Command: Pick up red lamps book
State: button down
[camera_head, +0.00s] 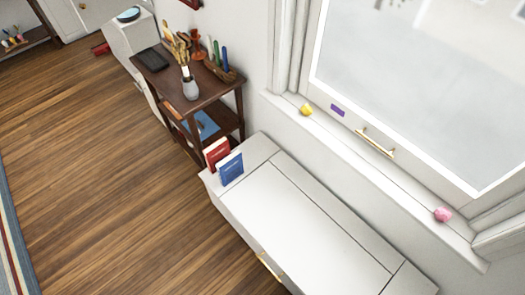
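A red book (216,151) stands upright near the left end of a white bench-like cabinet (300,225) under the window. A blue book (230,169) stands upright right beside it, slightly nearer and to the right, and covers part of its lower edge. Both have small pale lettering on the front, too small to read. My gripper is not in view.
A dark wooden side table (185,95) with a grey vase (190,88) stands close behind the books, against the wall. The window sill holds a yellow object (305,109) and a pink object (442,214). The wooden floor (90,170) at left is clear, beside a striped rug (14,245).

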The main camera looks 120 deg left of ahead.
aim_at(217, 152)
jog(key=z, duration=0.05)
jog(key=k, duration=0.9)
jog(key=u, duration=4.1)
